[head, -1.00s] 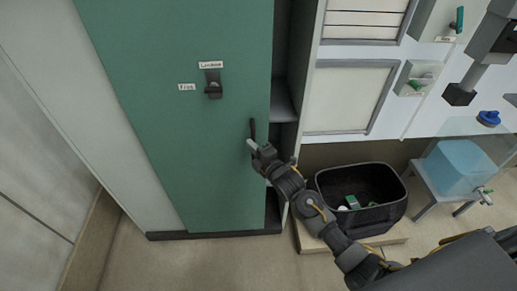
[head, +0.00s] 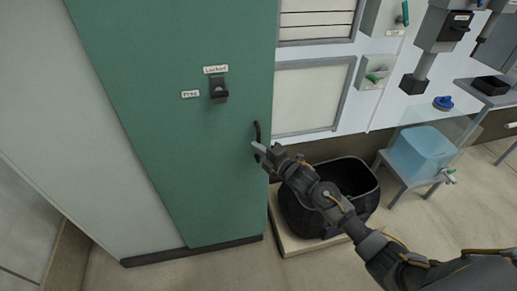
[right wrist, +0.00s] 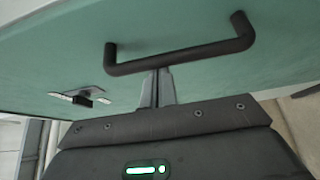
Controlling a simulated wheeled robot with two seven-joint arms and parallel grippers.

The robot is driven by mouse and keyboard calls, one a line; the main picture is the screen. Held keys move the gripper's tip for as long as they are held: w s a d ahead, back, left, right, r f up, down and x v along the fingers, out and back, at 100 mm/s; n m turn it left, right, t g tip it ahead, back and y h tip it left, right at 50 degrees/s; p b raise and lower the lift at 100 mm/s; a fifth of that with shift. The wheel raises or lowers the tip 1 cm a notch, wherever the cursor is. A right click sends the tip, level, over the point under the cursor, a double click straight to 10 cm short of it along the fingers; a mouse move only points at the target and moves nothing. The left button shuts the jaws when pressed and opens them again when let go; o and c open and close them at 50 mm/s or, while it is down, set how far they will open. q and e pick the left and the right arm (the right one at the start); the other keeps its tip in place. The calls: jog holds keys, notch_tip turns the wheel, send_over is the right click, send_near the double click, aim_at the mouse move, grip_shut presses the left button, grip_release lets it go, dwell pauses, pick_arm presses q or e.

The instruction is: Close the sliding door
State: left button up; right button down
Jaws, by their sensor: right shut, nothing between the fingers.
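The green sliding door (head: 180,130) covers the cabinet front in the head view, and no dark gap shows at its right edge. Its dark bar handle (head: 257,133) sits near that edge. My right gripper (head: 257,148) is shut and empty, with its fingertips at the lower part of the handle. In the right wrist view the handle (right wrist: 180,57) crosses above the shut fingers (right wrist: 157,85), which reach toward the door panel. I cannot tell whether they touch it. A black latch (head: 218,90) is on the door beside small labels. My left gripper is out of view.
A black bin (head: 300,215) stands on a low platform right of the door, below my right arm. A blue container (head: 420,152) sits on a grey stand further right. Wall boxes and panels fill the upper right. Floor at the lower left is clear.

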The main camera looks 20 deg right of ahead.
jog(key=shift+d, duration=0.2)
jog(key=s+a, duration=0.1)
jog(key=a, duration=0.3)
jog(key=b+v, duration=0.1)
jog(key=v, duration=0.8)
jog(key=shift+s+b, duration=0.3)
jog(key=shift+b, duration=0.1)
jog(key=shift+d, duration=0.1)
